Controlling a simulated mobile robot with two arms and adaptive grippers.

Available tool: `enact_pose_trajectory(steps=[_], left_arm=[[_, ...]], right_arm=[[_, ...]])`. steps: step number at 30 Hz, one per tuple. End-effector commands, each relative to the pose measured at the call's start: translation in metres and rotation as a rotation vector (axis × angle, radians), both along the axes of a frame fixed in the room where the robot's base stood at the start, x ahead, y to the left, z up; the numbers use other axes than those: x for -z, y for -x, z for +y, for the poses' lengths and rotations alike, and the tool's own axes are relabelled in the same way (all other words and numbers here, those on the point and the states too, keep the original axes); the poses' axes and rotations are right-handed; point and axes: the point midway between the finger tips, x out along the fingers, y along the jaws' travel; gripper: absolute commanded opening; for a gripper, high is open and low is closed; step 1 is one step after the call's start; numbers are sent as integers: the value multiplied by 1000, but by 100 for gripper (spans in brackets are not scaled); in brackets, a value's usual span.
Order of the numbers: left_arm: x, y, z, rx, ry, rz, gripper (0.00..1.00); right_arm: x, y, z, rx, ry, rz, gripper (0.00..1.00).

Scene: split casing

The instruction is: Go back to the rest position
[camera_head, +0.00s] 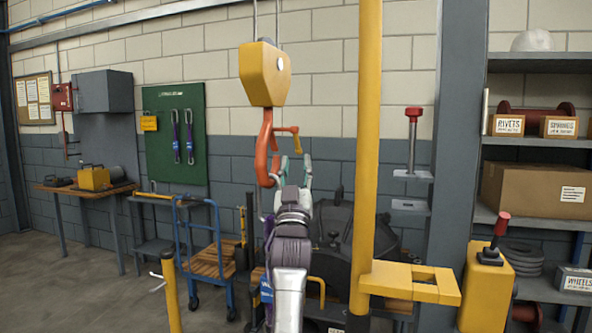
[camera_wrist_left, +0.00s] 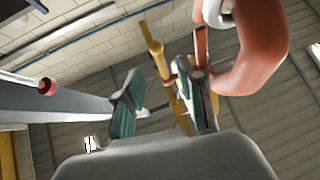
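My left arm rises from the bottom centre of the head view. Its gripper (camera_head: 295,168) is just right of the curved orange hook (camera_head: 265,150) below the yellow hoist block (camera_head: 264,75). In the left wrist view the two green-grey fingers of the gripper (camera_wrist_left: 163,98) stand apart, with no object visibly clamped between them. The hook (camera_wrist_left: 262,50) is close by the right finger; I cannot tell whether they touch. A purple-blue strap (camera_head: 267,290) hangs beside my left forearm, partly hidden by it. My right gripper is out of view.
A yellow post (camera_head: 366,120) with a bracket (camera_head: 412,282) stands right of my arm. A red-topped lever (camera_head: 498,232) and a loaded shelf (camera_head: 530,140) are at the right. A blue cart (camera_head: 218,262) and a workbench (camera_head: 75,188) are at the left. Open floor lies at lower left.

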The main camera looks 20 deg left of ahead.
Motion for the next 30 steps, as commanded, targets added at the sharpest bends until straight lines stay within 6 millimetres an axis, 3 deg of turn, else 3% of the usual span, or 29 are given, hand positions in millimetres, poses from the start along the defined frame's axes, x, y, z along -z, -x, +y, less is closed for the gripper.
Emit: enact_pose_trajectory(steps=[13,17,20,23,27,30], left_arm=[[7,6,-2,2,0,2,38],[32,-3,-5,9,-6,48,38],[80,-18,-10,25,-18,136,38],[149,-33,-18,46,-32,258,38],[255,-40,-27,79,-49,442,38],[332,-35,-32,101,-61,572,38]], right_arm=[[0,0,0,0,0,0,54],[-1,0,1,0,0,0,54],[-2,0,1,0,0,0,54],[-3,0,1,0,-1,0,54],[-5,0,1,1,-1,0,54],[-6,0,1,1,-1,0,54]])
